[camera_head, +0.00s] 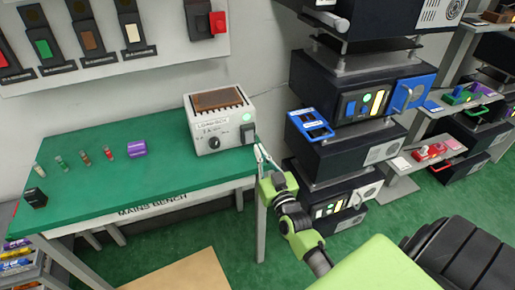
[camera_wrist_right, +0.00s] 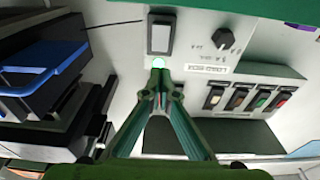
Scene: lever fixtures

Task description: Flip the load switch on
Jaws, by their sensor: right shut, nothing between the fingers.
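The load box (camera_head: 208,138) is a light grey unit with a brown grille on top, at the right end of the green bench. The switch shows at the top of the right wrist view (camera_wrist_right: 160,35). My right gripper (camera_head: 261,153) is shut and empty, just in front of the box's right side. In the wrist view its tips (camera_wrist_right: 158,66) overlap the lamp, beside the switch; I cannot tell whether they touch the panel. My left gripper is out of view.
The green bench (camera_head: 100,165) carries small coloured cylinders, a purple cylinder (camera_head: 137,148) and a black block (camera_head: 35,198). A wall panel (camera_head: 150,40) with several coloured switches hangs behind. Stacked dark units with a blue handle (camera_head: 310,124) stand close to the right of the bench.

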